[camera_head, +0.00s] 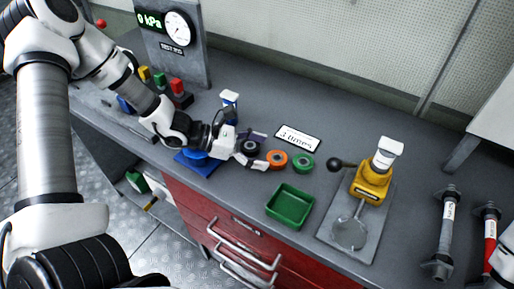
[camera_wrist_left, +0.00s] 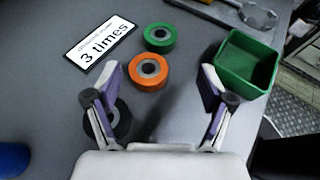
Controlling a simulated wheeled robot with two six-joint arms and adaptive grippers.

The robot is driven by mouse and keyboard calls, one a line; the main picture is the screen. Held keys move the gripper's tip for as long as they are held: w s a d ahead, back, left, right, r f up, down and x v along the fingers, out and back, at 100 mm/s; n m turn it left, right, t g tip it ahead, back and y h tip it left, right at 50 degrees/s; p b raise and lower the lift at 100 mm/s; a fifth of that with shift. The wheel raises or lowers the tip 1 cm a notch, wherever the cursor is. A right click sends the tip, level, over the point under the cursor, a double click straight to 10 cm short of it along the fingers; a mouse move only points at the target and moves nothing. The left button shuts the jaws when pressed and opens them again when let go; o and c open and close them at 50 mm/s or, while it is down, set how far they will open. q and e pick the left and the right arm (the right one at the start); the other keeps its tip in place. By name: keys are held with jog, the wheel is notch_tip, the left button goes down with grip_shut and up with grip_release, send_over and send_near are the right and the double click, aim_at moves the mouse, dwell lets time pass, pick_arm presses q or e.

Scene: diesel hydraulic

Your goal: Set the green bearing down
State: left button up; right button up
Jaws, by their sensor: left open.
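The green bearing (camera_head: 303,162) lies flat on the grey bench top, beside the orange bearing (camera_head: 277,160). In the left wrist view the green bearing (camera_wrist_left: 160,38) is beyond the orange bearing (camera_wrist_left: 149,72), apart from my fingers. My left gripper (camera_head: 257,150) is open and low over the bench, just left of the orange bearing. In the left wrist view its fingers (camera_wrist_left: 161,88) are spread with nothing held between them. A black bearing (camera_head: 250,148) sits by the fingers and is partly hidden behind one finger in the wrist view. My right gripper does not show.
A green tray (camera_head: 268,208) stands empty near the front edge. A "3 times" sign (camera_head: 298,137) lies behind the bearings. A yellow press-like device (camera_head: 371,182) with a lever stands to the right. Two cylinders (camera_head: 447,225) (camera_head: 487,235) lie farther right. A gauge panel (camera_head: 175,40) stands back left.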

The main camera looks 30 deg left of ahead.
aim_at(303, 161)
pick_arm(q)
jog(key=shift+o, duration=0.4)
jog(key=shift+s+a+r, duration=0.25)
jog(key=d+g+y, duration=0.1)
jog(key=w+d+g+y, duration=0.1)
jog(key=d+r+g, duration=0.1)
jog(key=d, duration=0.1)
jog(key=shift+w+n+y, duration=0.25)
jog(key=shift+n+y, duration=0.05)
jog(key=shift+y, duration=0.1)
jog(key=d+n+y, duration=0.1)
jog(key=w+d+r+n+y, duration=0.1)
jog(key=y, duration=0.1)
jog(key=d+n+y, duration=0.1)
jog(key=d+y, duration=0.1)
jog(key=shift+w+d+r+g+b, duration=0.1)
jog(key=shift+w+r+g+b, duration=0.2)
jog(key=shift+w+g, duration=0.1)
jog(key=shift+w+d+n+y, duration=0.2)
jog(key=shift+n+y, duration=0.2)
jog(key=shift+y, duration=0.2)
jog(key=b+x, duration=0.2)
jog(key=x, duration=0.4)
jog(key=shift+w+f, duration=0.2)
jog(key=shift+f, duration=0.1)
jog(key=shift+w+d+f, duration=0.1)
jog(key=shift+d+f, duration=0.05)
jog(key=shift+f, duration=0.15)
